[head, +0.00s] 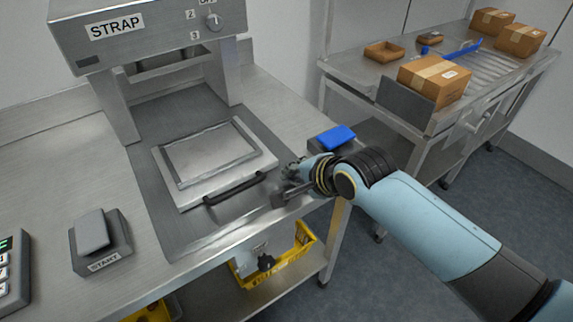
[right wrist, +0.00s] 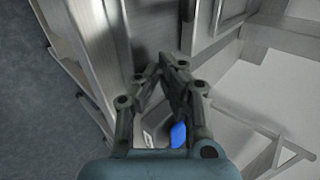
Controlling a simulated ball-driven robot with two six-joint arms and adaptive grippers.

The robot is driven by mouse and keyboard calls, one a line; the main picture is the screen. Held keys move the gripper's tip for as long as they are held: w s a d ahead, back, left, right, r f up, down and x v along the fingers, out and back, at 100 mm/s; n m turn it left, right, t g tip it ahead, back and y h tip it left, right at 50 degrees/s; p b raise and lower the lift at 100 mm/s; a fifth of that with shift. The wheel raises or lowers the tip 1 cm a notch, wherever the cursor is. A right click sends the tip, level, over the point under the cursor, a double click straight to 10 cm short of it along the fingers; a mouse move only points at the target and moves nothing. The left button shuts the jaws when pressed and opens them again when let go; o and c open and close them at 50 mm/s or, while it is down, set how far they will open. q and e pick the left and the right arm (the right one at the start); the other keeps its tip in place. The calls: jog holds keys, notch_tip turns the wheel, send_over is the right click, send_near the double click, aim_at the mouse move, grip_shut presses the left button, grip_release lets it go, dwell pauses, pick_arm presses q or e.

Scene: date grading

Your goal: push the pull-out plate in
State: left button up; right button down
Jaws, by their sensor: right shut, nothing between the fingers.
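The pull-out plate (head: 188,198) is a pale metal plate with a grey square panel on top and a black bar handle (head: 234,189) along its front right edge. It sticks out over the bench in front of the strap machine (head: 107,70). My right gripper (head: 279,200) is shut and empty, just right of the handle, with a small gap seeming to lie between them. Its closed fingers (right wrist: 160,70) also show in the right wrist view. My left gripper is not in view.
A grey START button box (head: 102,256) stands at the front left of the bench. A blue item (head: 336,136) lies on a dark holder behind my right wrist. Yellow bins (head: 290,262) sit on the shelf below. A side table (head: 360,75) with several cartons stands at the back right.

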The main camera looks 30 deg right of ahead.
aim_at(238, 118)
jog(key=w, duration=0.3)
jog(key=shift+r, duration=0.2)
jog(key=shift+w, duration=0.1)
jog(key=shift+w+a, duration=0.1)
jog(key=shift+w, duration=0.45)
jog(key=w+b, duration=0.1)
jog(key=w, duration=0.4)
jog(key=w+b, duration=0.1)
jog(key=w, duration=0.4)
jog(key=shift+w+a+f+b, duration=0.15)
jog(key=shift+w+b, duration=0.25)
jog(key=w+b, duration=0.6)
jog(key=w, duration=0.4)
jog(key=shift+w+a, duration=0.15)
jog(key=shift+a, duration=0.05)
jog(key=shift+w, duration=0.4)
